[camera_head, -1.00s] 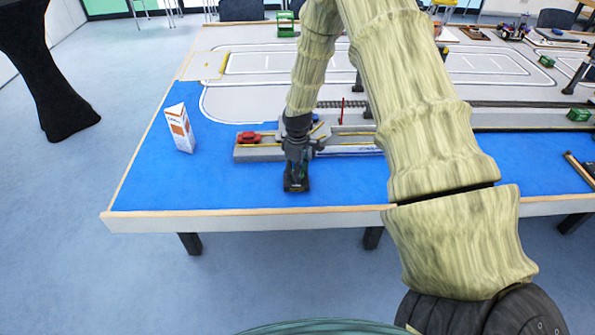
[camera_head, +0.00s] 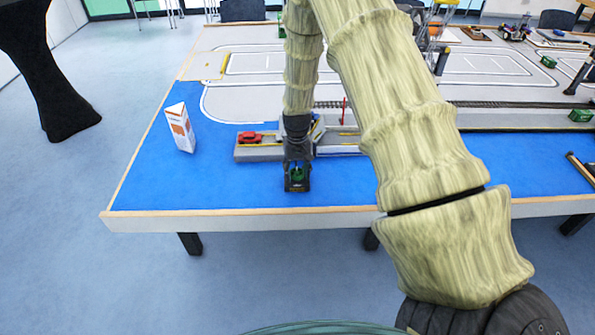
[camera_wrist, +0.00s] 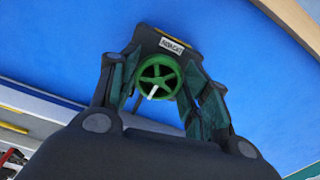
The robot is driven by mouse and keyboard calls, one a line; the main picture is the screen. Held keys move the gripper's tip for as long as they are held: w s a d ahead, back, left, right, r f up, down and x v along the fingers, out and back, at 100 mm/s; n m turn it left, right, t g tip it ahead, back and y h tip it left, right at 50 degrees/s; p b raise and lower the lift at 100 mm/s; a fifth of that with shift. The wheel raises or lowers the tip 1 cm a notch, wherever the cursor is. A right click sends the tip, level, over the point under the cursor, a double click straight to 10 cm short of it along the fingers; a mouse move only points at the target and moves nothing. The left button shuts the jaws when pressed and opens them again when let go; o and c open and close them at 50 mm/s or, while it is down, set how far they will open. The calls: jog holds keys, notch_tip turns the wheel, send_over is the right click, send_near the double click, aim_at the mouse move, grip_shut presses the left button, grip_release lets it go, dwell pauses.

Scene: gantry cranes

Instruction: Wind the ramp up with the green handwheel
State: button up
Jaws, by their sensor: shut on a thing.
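The green handwheel (camera_wrist: 159,76) sits on a dark stand (camera_wrist: 165,38) with a small white label, seen in the wrist view. My gripper (camera_wrist: 161,88) is around the wheel, with one finger on each side, shut on it.
A red toy car (camera_head: 249,138) rests on the grey track left of my gripper. A white and orange carton (camera_head: 181,128) stands at the left on the blue table top (camera_head: 230,185). The blue surface around the handwheel's base is clear.

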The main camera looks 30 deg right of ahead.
aim_at(296, 172)
jog(key=m, duration=0.3)
jog(key=shift+w+m, duration=0.15)
jog(key=shift+m, duration=0.25)
jog(key=shift+a+m, duration=0.1)
jog(key=shift+m, duration=1.7)
jog(key=shift+w, duration=0.1)
jog(key=o, duration=1)
jog(key=shift+r, duration=0.15)
notch_tip(296, 172, up, 12)
jog(key=shift+f, duration=0.1)
